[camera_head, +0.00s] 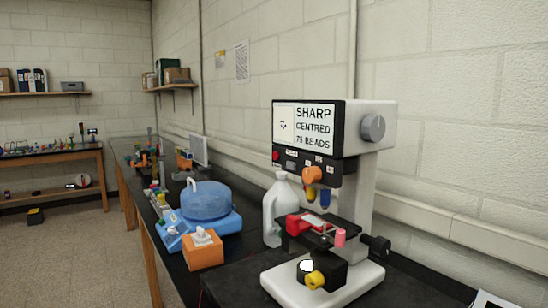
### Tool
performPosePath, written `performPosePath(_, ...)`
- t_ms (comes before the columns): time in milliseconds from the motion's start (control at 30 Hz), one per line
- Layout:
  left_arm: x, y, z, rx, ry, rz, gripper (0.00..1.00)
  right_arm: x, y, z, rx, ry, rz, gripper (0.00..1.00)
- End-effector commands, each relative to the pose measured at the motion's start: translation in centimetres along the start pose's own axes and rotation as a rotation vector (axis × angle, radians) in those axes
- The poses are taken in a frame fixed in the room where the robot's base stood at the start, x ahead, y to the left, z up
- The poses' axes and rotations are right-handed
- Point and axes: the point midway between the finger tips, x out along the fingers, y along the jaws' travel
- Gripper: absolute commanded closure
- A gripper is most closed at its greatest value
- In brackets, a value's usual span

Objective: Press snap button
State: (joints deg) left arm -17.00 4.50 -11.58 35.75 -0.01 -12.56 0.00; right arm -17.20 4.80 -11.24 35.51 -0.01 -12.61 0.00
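A white and black microscope (371,170) with a built-in screen (304,126) stands on the dark bench at the right. The screen reads "SHARP CENTRED 79 BEADS". Under it is a black control panel (304,162) with a round red button (276,155) at its left end and small white labels too small to read. I cannot tell for sure which control is the snap button. Neither of my grippers is in view.
Below the panel are an orange nosepiece (313,174), a stage with a red piece (304,223) and a yellow knob (315,280). A white jug (280,212) stands behind. A blue device (205,200) and an orange tissue box (203,252) are left.

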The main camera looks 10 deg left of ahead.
Motion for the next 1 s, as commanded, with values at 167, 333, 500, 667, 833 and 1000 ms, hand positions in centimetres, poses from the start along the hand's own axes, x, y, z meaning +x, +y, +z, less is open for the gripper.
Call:
performPosePath(167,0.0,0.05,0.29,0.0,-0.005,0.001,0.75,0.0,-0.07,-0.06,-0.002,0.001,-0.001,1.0)
performPosePath(333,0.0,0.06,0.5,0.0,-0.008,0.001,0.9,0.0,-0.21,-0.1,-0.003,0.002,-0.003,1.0)
performPosePath(500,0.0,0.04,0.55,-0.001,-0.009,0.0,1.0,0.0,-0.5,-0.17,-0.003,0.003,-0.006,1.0)
performPosePath(667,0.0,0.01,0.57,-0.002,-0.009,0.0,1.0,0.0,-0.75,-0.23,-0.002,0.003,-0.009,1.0)
performPosePath(833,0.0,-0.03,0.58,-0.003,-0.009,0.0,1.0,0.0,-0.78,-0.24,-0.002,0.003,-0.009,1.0)
performPosePath(1000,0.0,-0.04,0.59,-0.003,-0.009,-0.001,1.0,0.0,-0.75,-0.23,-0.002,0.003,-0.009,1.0)
